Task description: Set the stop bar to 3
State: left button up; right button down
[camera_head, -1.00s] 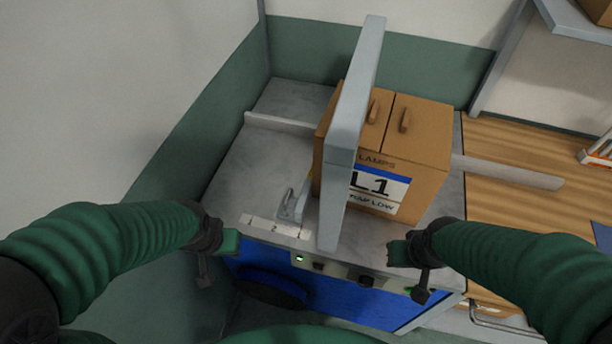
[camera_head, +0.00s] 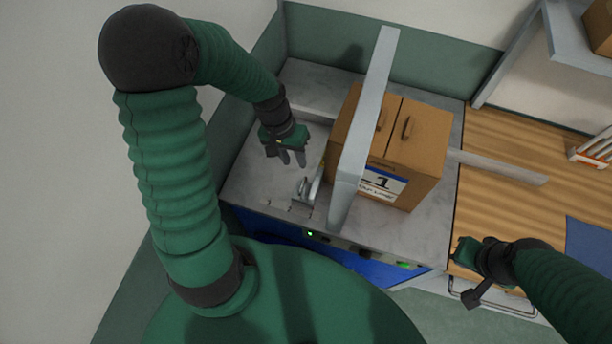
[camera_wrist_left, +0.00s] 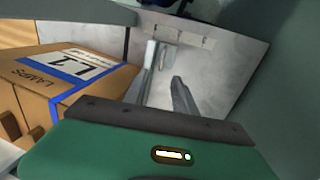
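A tall grey bar (camera_head: 363,130) stands across the grey tabletop, along the left side of the carton. A small metal handle piece (camera_head: 308,190) sits at its left near the front edge; it also shows in the left wrist view (camera_wrist_left: 166,58). A pale marked strip (camera_wrist_left: 180,36) lies by the table edge; its numbers are too small to read. My left gripper (camera_head: 291,158) is open and empty above the tabletop, behind the handle piece and left of the bar. My right gripper (camera_head: 466,253) hangs off the table's front right; its fingers are unclear.
A brown carton (camera_head: 420,140) labelled L1 stands right of the bar; it shows at left in the left wrist view (camera_wrist_left: 62,92). A low grey rail (camera_head: 500,168) extends right over the wooden bench (camera_head: 500,205).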

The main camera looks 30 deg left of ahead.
aim_at(303, 183)
pick_arm(q)
jog(key=f, duration=0.8)
jog(key=d+f+p, duration=0.1)
jog(key=f, duration=0.3)
jog(key=shift+w+f, duration=0.25)
jog(key=shift+w, duration=0.1)
jog(key=shift+d, duration=0.55)
jog(key=shift+c, duration=0.7)
jog(key=c, duration=0.5)
jog(key=shift+a, duration=0.35)
grip_shut()
jog(key=shift+d, duration=0.2)
jog(key=shift+a, duration=0.1)
